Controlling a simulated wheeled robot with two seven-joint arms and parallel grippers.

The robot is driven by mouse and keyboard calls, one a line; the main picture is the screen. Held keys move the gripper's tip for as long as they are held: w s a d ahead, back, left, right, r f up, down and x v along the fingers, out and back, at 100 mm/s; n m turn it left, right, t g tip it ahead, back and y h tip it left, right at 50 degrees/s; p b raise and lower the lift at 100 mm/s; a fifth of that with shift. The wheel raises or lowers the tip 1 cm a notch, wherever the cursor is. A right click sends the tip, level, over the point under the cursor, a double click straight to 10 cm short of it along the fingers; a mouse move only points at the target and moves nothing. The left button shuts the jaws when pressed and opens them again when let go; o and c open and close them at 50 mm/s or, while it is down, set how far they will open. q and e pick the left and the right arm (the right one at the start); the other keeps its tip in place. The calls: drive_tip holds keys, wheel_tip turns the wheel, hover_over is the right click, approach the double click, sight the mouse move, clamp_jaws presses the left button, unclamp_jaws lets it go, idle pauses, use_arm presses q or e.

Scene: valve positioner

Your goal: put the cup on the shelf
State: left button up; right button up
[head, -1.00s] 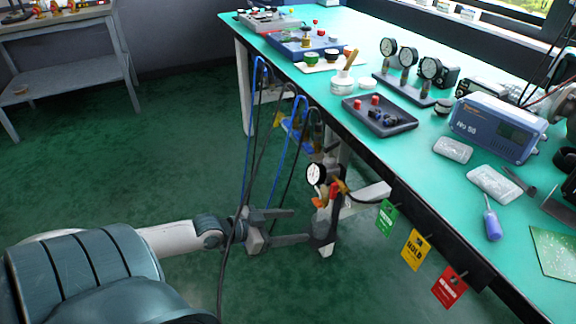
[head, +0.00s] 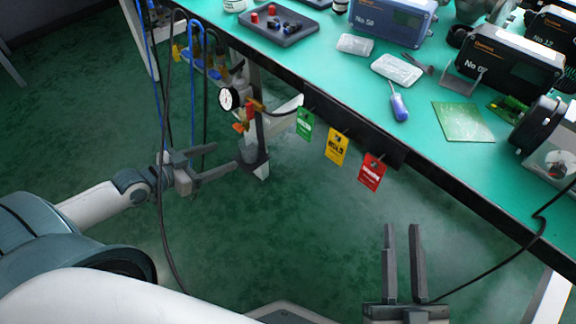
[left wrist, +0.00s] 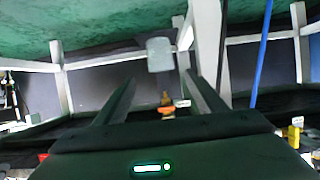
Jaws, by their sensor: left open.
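A white cup-like container (head: 235,5) stands on the bench top, cut by the top edge of the head view. A small pale grey object (head: 249,154) shows by the bench leg; a pale grey block (left wrist: 159,54) lies beyond the fingers in the left wrist view. I cannot tell whether either is the cup. My left gripper (head: 226,157) is open beside the bench leg, below the bench top, with nothing visible between its fingers. It also shows in the left wrist view (left wrist: 160,80). My right gripper (head: 402,230) is open and empty over the floor. No shelf is clearly identifiable.
The green bench top (head: 335,75) holds a dark tray (head: 278,27), a blue instrument box (head: 392,18) and a screwdriver (head: 398,105). Tags, including a yellow one (head: 337,147), hang at its edge. Hanging cables (head: 192,90) and a gauge (head: 229,99) are close to my left gripper.

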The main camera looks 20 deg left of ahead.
use_arm(q)
drive_tip(key=s+d+r+t+h, duration=0.1)
drive_tip(key=s+d, duration=0.3)
drive_tip(key=d, duration=0.5)
drive_tip(key=s+d+r+t+h, duration=0.1)
drive_tip(key=s+d+h, duration=0.15)
drive_tip(key=d, duration=0.65)
drive_tip(key=s+d+r+t, duration=0.3)
drive_tip(key=d+r, duration=0.4)
drive_tip(key=s+d+r+n+t, duration=0.1)
drive_tip(key=s+d+r+t, duration=0.1)
drive_tip(key=d+r, duration=0.5)
drive_tip(key=shift+s+d+r+n+t+y, duration=0.2)
drive_tip(key=shift+s+r+n+t+y, duration=0.15)
drive_tip(key=shift+s+r, duration=0.35)
drive_tip(key=shift+s+f, duration=0.1)
drive_tip(key=shift+f, duration=0.1)
drive_tip(key=shift+c, duration=0.3)
